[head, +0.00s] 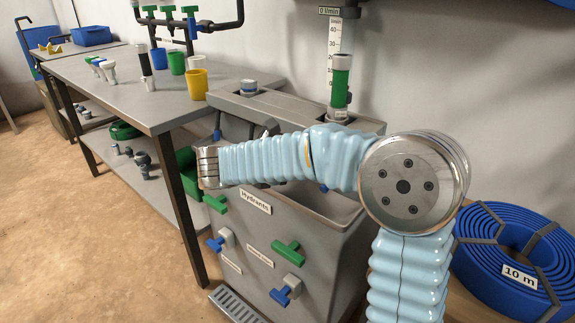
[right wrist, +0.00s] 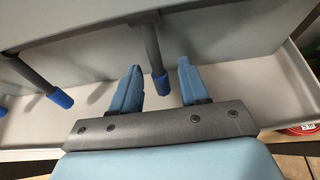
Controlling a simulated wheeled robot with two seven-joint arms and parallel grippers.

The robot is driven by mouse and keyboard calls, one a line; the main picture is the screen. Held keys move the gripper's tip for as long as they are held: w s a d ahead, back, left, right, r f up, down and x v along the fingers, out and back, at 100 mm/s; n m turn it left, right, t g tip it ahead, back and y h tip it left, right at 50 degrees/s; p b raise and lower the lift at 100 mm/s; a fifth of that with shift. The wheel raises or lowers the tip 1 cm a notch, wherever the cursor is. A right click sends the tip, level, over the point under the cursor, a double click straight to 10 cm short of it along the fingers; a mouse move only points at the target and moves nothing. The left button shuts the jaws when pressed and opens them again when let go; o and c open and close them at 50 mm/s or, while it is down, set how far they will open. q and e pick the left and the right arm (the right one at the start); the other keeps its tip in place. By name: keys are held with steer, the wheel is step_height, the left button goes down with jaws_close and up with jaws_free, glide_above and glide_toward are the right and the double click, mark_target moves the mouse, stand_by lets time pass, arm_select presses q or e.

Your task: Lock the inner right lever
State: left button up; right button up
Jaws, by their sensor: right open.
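A dark lever with a blue tip (right wrist: 159,86) hangs in the right wrist view over a pale grey trough (right wrist: 225,95). My right gripper (right wrist: 160,67) has its two blue fingers apart, one on each side of this lever; whether either finger touches it I cannot tell. A second blue-tipped lever (right wrist: 58,97) is to the left, outside the fingers. In the head view the grey hydrant unit (head: 310,235) is partly covered by my right arm, which hides the fingers. One blue lever tip (head: 217,135) shows above the arm. Which lever is the inner right one is unclear. My left gripper is out of view.
Green handles (head: 288,252) and blue handles (head: 280,296) stick out of the unit's front. A workbench (head: 140,95) with yellow, green and blue cups stands at the left. A coiled blue hose (head: 515,260) lies at the right. A flow tube (head: 340,85) rises behind the unit.

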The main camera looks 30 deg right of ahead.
steer(key=v, duration=1.4)
steer(key=shift+p, duration=0.45)
